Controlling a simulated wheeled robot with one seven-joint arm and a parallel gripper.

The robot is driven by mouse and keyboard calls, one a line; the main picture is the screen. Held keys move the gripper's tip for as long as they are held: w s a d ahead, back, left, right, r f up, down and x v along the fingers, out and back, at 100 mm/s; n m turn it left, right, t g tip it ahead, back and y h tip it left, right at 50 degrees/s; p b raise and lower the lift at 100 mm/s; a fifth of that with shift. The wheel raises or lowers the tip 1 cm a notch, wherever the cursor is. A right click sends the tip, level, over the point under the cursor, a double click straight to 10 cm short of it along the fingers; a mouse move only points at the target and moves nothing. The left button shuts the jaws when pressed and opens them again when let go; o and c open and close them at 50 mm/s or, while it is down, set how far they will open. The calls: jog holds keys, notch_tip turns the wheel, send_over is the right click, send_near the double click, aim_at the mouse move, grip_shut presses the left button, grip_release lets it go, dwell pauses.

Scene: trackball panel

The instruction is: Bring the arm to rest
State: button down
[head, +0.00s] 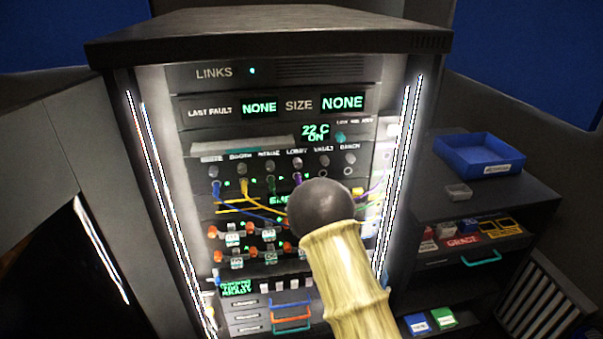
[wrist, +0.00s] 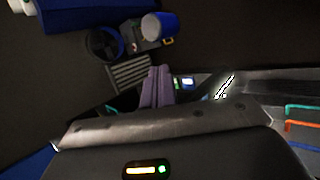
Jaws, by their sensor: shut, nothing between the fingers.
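My arm shows in the head view as a pale ribbed link with a dark round joint (head: 323,206), in front of the lower right part of the rack cabinet (head: 270,28). My gripper is not visible in the head view. In the wrist view my gripper (wrist: 158,72) shows as two greyish-purple fingers lying together, shut and empty. They point away past a dark curved edge, with dark floor and a slatted grille (wrist: 130,73) beyond. No object is at the fingertips.
Right of the rack stands a dark shelf unit with a blue tray (head: 478,153) and a small grey box (head: 458,192) on top. Coloured cables (head: 243,187) hang on the rack front. A blue and white cylinder (wrist: 160,26) shows in the wrist view.

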jog(key=s+a+r+t+y+p, duration=0.1)
jog(key=s+r+y, duration=0.3)
jog(key=r, duration=0.6)
jog(key=s+a+r+t+y, duration=0.3)
jog(key=s+r+t+y, duration=0.1)
jog(key=r, duration=0.6)
jog(key=shift+s+a+p, duration=0.2)
jog(key=shift+s+p, duration=0.05)
jog(key=shift+p, duration=0.15)
jog(key=shift+r, duration=0.1)
